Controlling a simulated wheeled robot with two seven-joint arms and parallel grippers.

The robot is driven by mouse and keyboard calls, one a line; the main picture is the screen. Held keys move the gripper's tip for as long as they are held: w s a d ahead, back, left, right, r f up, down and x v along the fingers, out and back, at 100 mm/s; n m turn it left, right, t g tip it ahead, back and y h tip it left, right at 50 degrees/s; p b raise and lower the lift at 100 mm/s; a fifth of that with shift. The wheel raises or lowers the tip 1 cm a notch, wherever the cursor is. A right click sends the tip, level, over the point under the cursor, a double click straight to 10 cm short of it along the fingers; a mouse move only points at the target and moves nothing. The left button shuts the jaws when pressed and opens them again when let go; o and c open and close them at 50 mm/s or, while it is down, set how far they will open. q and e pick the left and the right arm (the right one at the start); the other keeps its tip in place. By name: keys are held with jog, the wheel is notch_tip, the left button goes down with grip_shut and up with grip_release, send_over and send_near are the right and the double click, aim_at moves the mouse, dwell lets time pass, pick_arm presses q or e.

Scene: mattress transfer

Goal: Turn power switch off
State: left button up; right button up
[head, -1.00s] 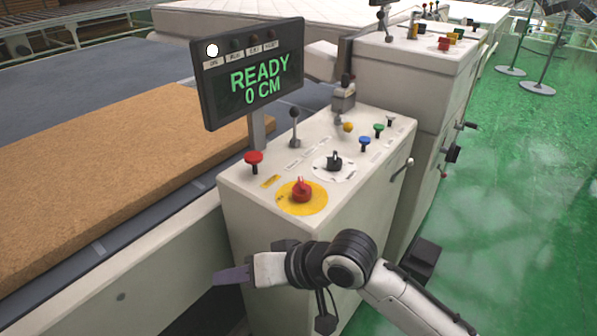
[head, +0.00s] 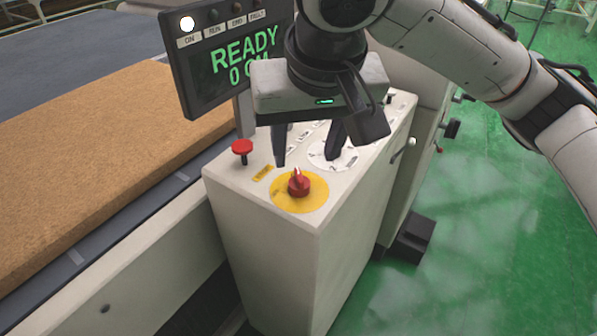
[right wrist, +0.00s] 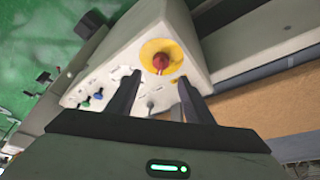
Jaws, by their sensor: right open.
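The power switch is a red rotary knob (head: 299,184) on a round yellow plate (head: 316,200), on top of the white control box (head: 262,245). My right gripper (head: 306,160) points down over the box, just behind the knob, open with nothing between its fingers. The right wrist view shows the red knob (right wrist: 161,62) on its yellow plate ahead of the two spread fingers (right wrist: 155,95), apart from them. The display (head: 232,55) reads READY 0 CM, with a white lamp (head: 187,24) lit above the ON label. My left gripper is not in view.
Blue (right wrist: 97,93) and green (right wrist: 85,105) knobs show in the wrist view. A brown mattress (head: 100,165) lies at left.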

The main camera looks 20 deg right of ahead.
aim_at(300, 178)
jog(key=b+x, duration=0.1)
jog(key=x, duration=0.8)
jog(key=shift+a+f, duration=0.1)
jog(key=shift+f, duration=0.05)
jog(key=shift+c, duration=0.2)
jog(key=c, duration=1)
